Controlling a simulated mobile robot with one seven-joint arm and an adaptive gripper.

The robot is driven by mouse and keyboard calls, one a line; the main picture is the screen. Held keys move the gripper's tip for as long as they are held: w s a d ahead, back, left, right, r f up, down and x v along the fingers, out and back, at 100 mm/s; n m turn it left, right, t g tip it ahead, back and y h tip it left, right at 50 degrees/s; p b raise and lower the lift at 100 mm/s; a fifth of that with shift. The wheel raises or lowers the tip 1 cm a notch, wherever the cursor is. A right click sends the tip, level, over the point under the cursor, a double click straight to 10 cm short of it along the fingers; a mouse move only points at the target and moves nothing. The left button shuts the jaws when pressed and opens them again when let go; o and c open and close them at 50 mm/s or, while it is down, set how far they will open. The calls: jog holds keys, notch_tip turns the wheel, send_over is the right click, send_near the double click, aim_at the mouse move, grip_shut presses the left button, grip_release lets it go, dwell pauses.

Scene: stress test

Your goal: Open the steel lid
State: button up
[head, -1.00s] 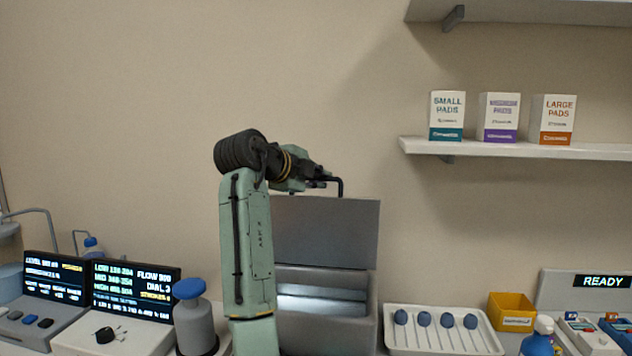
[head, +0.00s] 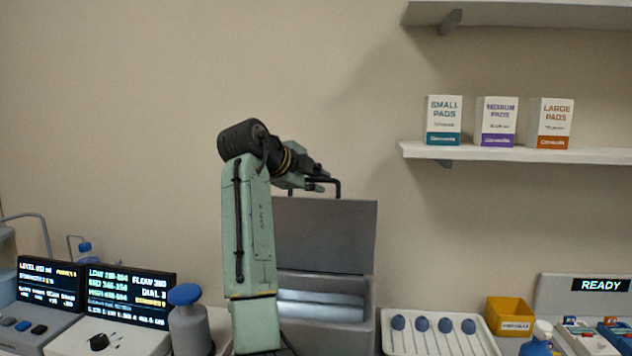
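The steel lid (head: 340,235) stands raised, near upright, at the back of a grey steel box (head: 372,338), in the middle of the head view. The box's opening shows below it, with a bright metallic interior. My green arm hides the left part of the lid and box.
A white tray (head: 441,350) with several blue-headed tools sits right of the box, near a yellow bin (head: 510,316). A blue-topped bottle (head: 187,320) and lit display panels (head: 128,293) stand left of my arm. A shelf (head: 520,154) holds three pad boxes.

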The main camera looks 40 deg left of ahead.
jog(key=v, duration=1.2)
dwell(0.6)
